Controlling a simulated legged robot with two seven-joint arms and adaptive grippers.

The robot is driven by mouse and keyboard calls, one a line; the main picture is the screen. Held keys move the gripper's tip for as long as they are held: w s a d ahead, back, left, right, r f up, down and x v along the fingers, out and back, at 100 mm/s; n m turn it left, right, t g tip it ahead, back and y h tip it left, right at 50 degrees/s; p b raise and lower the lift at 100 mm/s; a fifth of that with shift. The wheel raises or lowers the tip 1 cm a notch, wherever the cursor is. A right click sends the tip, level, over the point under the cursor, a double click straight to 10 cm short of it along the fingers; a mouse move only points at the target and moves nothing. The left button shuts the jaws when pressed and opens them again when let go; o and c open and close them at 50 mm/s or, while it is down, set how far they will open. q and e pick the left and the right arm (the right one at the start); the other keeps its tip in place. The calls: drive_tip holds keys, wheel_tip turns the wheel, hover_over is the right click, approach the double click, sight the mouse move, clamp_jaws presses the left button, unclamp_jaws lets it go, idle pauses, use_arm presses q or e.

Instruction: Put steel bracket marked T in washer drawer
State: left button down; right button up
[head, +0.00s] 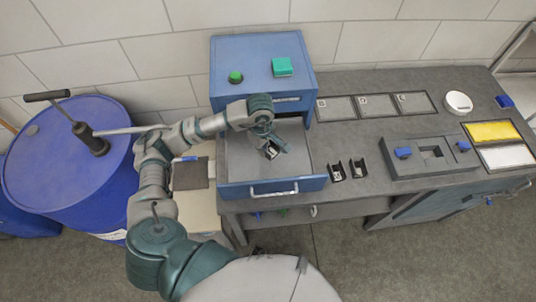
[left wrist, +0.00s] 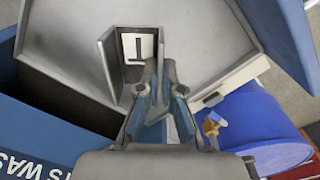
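The washer drawer (head: 234,170) is pulled out of the blue cabinet, its grey inside showing. Part of the lettering on its blue front (left wrist: 35,150) shows in the left wrist view. My left gripper (head: 271,147) is over the open drawer, pointing down into it. In the left wrist view, the gripper (left wrist: 160,68) has its fingers closed together on one side wall of the steel bracket (left wrist: 138,48), whose white label bears a T. The bracket is inside the drawer's outline; I cannot tell whether it touches the floor. My right gripper is out of view.
Two dark brackets (head: 336,171) (head: 358,168) stand on the bench right of the drawer. A grey fixture with blue knobs (head: 430,153) is further right. A blue drum (head: 65,150) with a hand pump stands left. The blue cabinet (head: 262,60) rises behind the drawer.

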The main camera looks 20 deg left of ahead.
use_arm(q)
wheel_tip(320, 180, up, 2)
drive_tip(key=s+a+n+p, duration=0.2)
drive_tip(key=n, duration=0.8)
hover_over(253, 168)
wheel_tip(253, 168, down, 5)
drive_tip(key=shift+a+f, duration=0.1)
drive_tip(key=shift+d+f+p, duration=0.25)
drive_tip(key=shift+f+p, duration=0.05)
drive_tip(key=shift+f, duration=0.35)
wheel_tip(253, 168, down, 3)
drive_tip(key=shift+a+f, duration=0.15)
drive_tip(key=shift+a, duration=0.1)
drive_tip(key=c, duration=1.3)
unclamp_jaws()
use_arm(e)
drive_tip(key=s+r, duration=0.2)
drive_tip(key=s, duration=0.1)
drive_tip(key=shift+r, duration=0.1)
use_arm(q)
drive_tip(key=shift+d, duration=0.2)
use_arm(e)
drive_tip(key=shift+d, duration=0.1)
